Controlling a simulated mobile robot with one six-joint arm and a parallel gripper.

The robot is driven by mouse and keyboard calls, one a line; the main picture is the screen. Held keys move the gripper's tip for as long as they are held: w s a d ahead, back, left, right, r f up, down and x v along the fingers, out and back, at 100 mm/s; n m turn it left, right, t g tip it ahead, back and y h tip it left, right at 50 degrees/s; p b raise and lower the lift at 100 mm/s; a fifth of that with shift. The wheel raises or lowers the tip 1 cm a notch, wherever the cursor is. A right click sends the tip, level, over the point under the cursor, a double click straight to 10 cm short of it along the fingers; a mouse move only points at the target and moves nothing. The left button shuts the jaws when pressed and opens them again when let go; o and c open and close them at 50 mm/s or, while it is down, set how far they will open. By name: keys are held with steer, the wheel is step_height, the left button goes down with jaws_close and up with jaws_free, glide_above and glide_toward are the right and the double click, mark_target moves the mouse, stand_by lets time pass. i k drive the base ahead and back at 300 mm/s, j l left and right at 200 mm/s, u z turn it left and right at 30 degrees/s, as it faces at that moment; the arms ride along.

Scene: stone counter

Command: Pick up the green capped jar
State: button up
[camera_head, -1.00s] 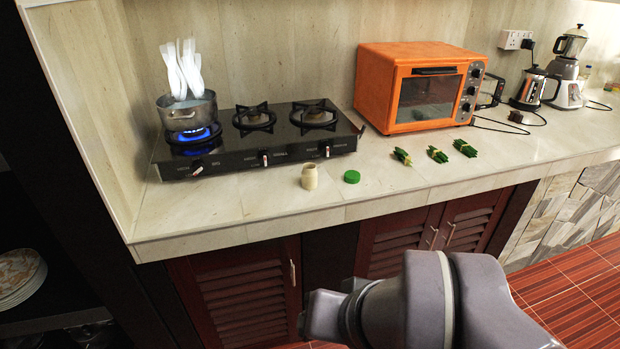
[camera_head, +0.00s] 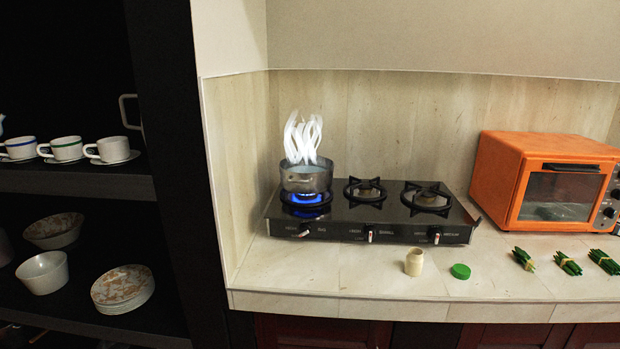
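A small cream jar (camera_head: 414,262) stands upright near the front of the stone counter, in front of the stove's right end. Its top looks open, with no cap on it. A round green cap (camera_head: 460,271) lies on the counter just right of the jar, apart from it. No jar with a green cap on it shows in this view. My gripper is not in view.
A black stove (camera_head: 370,217) stands behind the jar, with a steaming pot (camera_head: 306,178) over a lit blue flame at its left. An orange oven (camera_head: 548,180) and several green bundles (camera_head: 567,263) are at right. Dark shelves with cups (camera_head: 61,149) and plates (camera_head: 123,287) stand left. Counter left of the jar is clear.

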mark_target(413, 261)
steer(key=i+j+z, duration=0.1)
steer(key=i+j, duration=0.5)
steer(key=i, duration=0.2)
steer(key=i+j, duration=0.7)
steer(key=i+l+z, duration=0.05)
